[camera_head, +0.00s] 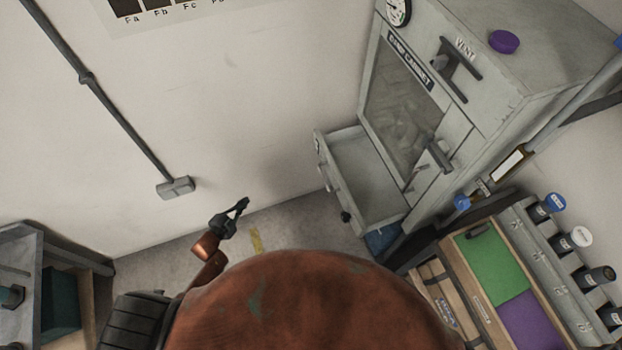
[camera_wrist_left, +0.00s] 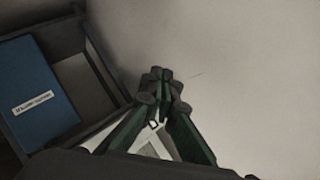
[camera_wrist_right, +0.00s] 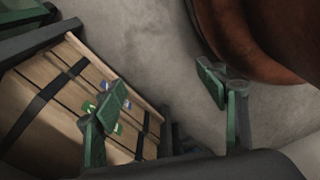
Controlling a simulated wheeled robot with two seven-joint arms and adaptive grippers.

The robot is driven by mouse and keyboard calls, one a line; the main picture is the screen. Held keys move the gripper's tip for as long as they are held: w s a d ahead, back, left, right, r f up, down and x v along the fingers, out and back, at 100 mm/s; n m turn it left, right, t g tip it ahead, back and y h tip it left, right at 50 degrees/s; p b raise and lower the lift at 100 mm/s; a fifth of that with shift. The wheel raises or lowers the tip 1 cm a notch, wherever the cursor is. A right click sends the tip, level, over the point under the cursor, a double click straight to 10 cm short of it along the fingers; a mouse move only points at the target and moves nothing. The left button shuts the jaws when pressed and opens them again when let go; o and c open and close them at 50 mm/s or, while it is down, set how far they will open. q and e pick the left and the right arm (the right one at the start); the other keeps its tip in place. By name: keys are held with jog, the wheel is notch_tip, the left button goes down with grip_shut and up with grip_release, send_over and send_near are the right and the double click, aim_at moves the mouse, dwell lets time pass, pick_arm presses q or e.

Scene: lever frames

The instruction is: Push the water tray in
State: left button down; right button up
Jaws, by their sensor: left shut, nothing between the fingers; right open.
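The water tray (camera_head: 366,178) is a grey drawer standing out from the lower left of the grey damp cabinet (camera_head: 470,95). Its front faces left and carries a dark knob. My left gripper (camera_head: 242,204) is shut and empty, to the left of the tray front and apart from it, in the head view. Its closed fingertips also show in the left wrist view (camera_wrist_left: 161,82). My right gripper (camera_wrist_right: 164,84) is open and empty in the right wrist view. It is not visible in the head view.
A wooden case (camera_head: 465,290) with green and purple panels sits at the lower right, beside several capped bottles. A grey shelf unit (camera_head: 25,270) stands at lower left. A purple disc (camera_head: 504,41) lies on the cabinet top. Floor between gripper and tray looks clear.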

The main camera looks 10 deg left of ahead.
notch_tip(320, 180, down, 16)
jog(key=s+g+b, duration=0.1)
jog(key=s+b, duration=0.1)
jog(key=b, duration=1.6)
pick_arm(q)
jog(key=w+d+r+m+g+h, duration=0.1)
jog(key=w+d+r+m+h, duration=0.2)
jog(key=d, duration=0.5)
jog(key=w+d+r+m+g+h+b, duration=0.1)
jog(key=w+d+r+m+h, duration=0.3)
jog(key=d+m, duration=0.4)
jog(key=w+d+r+m+h+b, duration=0.1)
jog(key=w+d+r+m+h, duration=0.2)
jog(key=d, duration=0.7)
jog(key=w+m+h, duration=0.2)
jog(key=h, duration=0.1)
jog(key=shift+w+d+r+m+g, duration=0.15)
jog(key=shift+w+r+m+g, duration=0.15)
jog(key=shift+w+r+g, duration=0.1)
pick_arm(e)
jog(key=shift+m, duration=0.3)
jog(key=w+r, duration=0.3)
jog(key=w, duration=0.1)
jog(key=shift+w+a+r, duration=0.1)
jog(key=shift+a+r, duration=0.05)
jog(key=shift+a, duration=0.15)
